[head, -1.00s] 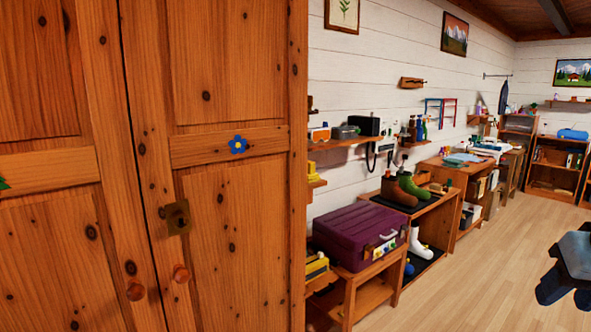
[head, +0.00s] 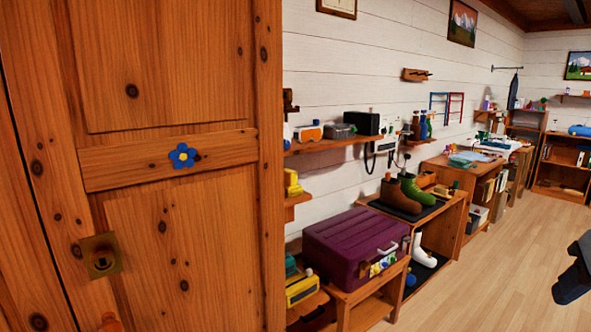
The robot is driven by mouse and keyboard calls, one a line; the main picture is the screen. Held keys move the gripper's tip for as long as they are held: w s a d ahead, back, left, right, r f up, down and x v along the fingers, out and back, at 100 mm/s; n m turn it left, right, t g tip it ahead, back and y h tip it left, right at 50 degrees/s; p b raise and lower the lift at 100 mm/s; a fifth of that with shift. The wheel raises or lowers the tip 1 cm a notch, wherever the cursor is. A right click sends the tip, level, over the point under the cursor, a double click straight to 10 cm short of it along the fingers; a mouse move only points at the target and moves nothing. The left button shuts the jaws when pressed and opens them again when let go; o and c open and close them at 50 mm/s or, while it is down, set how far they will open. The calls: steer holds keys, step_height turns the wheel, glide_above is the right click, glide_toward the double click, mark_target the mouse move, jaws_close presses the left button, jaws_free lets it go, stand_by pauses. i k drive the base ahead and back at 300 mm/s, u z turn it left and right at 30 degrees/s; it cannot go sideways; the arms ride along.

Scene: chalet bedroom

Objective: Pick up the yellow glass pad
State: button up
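I cannot make out a yellow glass pad for certain in the head view. Small yellow things (head: 301,288) lie on a low shelf between the wardrobe and the purple case, and another yellow thing (head: 292,183) is on a small shelf above. They are too small and partly hidden to identify. A dark part cut off at the right edge may be the end of my arm. Its fingers cannot be made out, and it is far from these shelves and touches nothing that I can see.
A wooden wardrobe (head: 180,230) fills the left and hides part of the shelves. A purple case (head: 350,245) sits on a low wooden stand. Boots (head: 412,190) stand on a rack beyond it, then a desk (head: 455,172). The wooden floor (head: 480,290) at right is clear.

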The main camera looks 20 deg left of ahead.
mark_target(292, 190)
steer(key=i, duration=1.45)
steer(key=u, duration=1.95)
steer(key=k, duration=0.95)
steer(key=u, duration=0.1)
steer(key=i, duration=0.85)
